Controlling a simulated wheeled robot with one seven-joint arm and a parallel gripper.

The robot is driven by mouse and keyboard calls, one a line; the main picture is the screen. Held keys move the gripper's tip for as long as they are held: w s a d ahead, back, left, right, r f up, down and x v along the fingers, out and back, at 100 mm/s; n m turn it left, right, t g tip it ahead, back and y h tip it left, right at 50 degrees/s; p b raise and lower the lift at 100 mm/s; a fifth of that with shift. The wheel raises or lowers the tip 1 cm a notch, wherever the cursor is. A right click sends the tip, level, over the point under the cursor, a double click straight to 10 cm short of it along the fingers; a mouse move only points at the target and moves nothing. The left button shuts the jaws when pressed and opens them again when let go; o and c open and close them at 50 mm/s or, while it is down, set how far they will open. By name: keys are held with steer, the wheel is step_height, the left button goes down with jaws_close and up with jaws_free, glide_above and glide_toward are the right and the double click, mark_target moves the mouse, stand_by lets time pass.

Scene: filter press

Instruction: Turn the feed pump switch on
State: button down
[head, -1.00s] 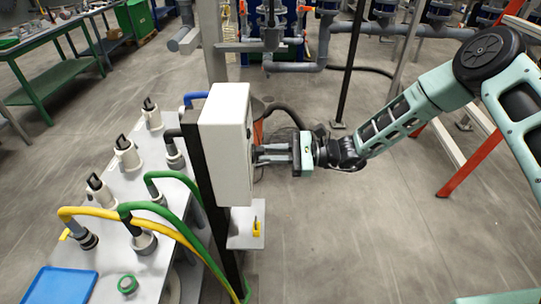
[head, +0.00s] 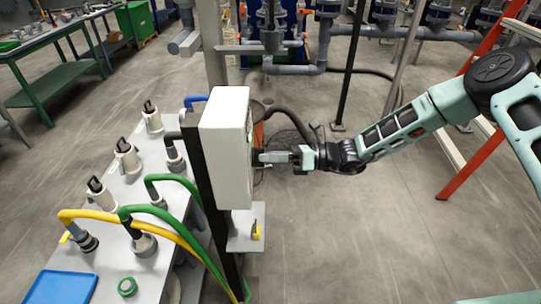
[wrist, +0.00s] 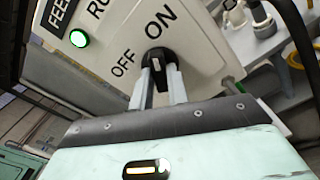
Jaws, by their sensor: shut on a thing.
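The feed pump switch is a black rotary knob (wrist: 155,57) on the white control box (wrist: 105,40), between the labels OFF and ON. My gripper (wrist: 160,82) is shut on the knob's handle, one finger on each side. The handle carries a white mark at its top and stands about upright in the wrist view, its upper end toward ON. A green lamp (wrist: 79,38) is lit beside the cut-off label starting "RU". In the head view my gripper (head: 259,157) meets the right face of the box (head: 223,150); the knob is mostly hidden there.
A grey bench (head: 118,185) with capped fittings and green and yellow hoses stands left of the box. A small shelf (head: 246,240) with a yellow item sits below the box. An orange-red ladder frame (head: 470,150) is behind my arm.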

steer(key=shift+m, duration=1.2)
steer(key=c, duration=1.4)
jaws_free()
steer(key=shift+o, duration=0.2)
steer(key=shift+d, duration=0.15)
steer(key=d+b, duration=0.5)
steer(key=d, duration=1.2)
steer(key=shift+s+d, duration=0.15)
steer(key=shift+s, duration=0.15)
